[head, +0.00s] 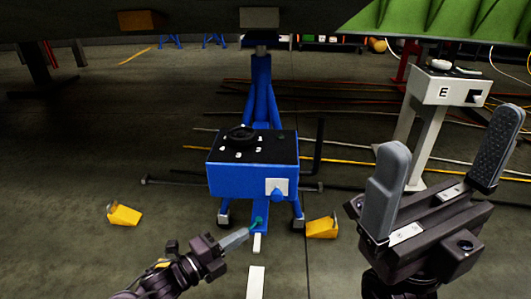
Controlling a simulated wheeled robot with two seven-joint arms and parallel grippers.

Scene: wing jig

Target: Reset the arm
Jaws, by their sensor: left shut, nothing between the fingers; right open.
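My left gripper (236,239) is low in the middle of the head view, in front of the blue box. Its fingers are together with nothing between them. My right gripper (446,155) is large and close on the right side. Its two grey fingers stand upright and wide apart, with nothing between them. The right gripper partly covers the floor and the lower part of the white stand behind it.
Yellow chocks (124,215) lie on the floor on both sides. A white pedestal marked E (446,90) stands at right. A large structure hangs overhead. Long rods lie behind.

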